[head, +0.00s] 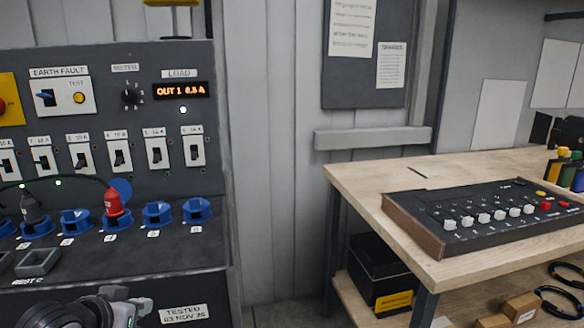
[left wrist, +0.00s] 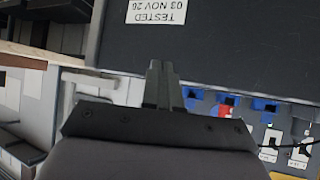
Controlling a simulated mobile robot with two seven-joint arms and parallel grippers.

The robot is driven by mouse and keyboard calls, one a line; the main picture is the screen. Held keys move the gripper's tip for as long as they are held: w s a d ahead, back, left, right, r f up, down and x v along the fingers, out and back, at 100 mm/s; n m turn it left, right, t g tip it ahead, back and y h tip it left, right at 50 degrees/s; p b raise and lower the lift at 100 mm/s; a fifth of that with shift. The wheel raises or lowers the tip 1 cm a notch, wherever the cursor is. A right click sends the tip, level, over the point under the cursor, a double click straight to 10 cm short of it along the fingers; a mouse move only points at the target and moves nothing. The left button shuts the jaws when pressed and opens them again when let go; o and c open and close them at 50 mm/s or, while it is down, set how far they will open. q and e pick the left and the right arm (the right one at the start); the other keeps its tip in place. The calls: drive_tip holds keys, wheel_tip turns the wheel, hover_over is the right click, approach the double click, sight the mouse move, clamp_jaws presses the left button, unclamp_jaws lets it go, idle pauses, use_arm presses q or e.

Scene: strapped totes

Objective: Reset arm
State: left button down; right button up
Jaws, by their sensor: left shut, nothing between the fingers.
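My left gripper (head: 138,308) shows at the bottom left of the head view, low in front of the power panel (head: 120,100). In the left wrist view its two dark fingers (left wrist: 160,76) are together with nothing between them. They stand in front of the panel's dark lower face with the label "TESTED 03 NOV 26" (left wrist: 157,10). The gripper appears apart from the panel. My right gripper is in neither view.
A red plug (head: 114,203) and a dark plug (head: 33,208) sit in blue sockets on the panel's ledge. The load display (head: 181,90) reads "OUT 1 0.5 A". At right a wooden bench (head: 365,180) holds a mixer (head: 470,222). A black box (head: 378,270) is below.

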use_arm(q)
drive_tip(key=s+d+f, duration=0.6)
drive_tip(key=s+f, duration=0.4)
drive_tip(key=s, duration=0.1)
drive_tip(key=s+d+f+m+h, duration=0.1)
drive_tip(key=s+d+f, duration=0.5)
drive_tip(key=s+f, duration=0.4)
drive_tip(key=shift+s+f, duration=0.4)
drive_tip(key=shift+f, duration=0.2)
drive_tip(key=shift+a, duration=0.1)
